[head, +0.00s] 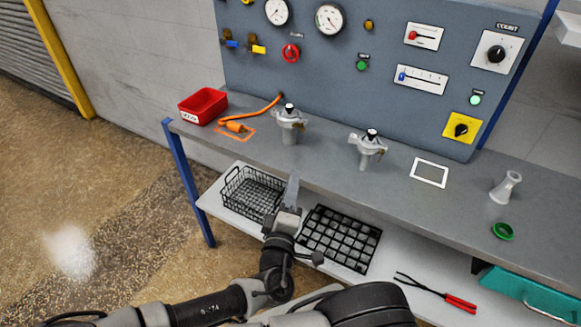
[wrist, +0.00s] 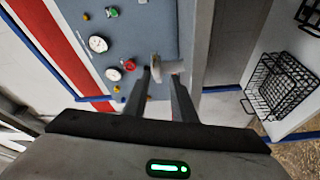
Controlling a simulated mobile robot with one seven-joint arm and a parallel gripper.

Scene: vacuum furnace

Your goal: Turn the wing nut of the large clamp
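Two metal clamps with black-topped knobs stand on grey posts on the bench. The left clamp (head: 289,119) looks slightly larger than the right clamp (head: 368,146), but I cannot be sure which one is the large clamp. My gripper (head: 293,181) is in front of the bench edge, below and short of the left clamp. In the wrist view my gripper (wrist: 163,75) has its two fingers apart with nothing held. One pale clamp (wrist: 168,65), seemingly the left one, shows beyond the fingertips, not visibly touched. Its wing nut is too small to make out.
The grey bench (head: 325,172) also carries a red bin (head: 203,105), an orange hose fitting (head: 236,127), a grey pipe piece (head: 506,187) and a green ring (head: 503,231). A control panel (head: 375,85) rises behind. The shelf below holds a wire basket (head: 252,190) and black grid tray (head: 340,240).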

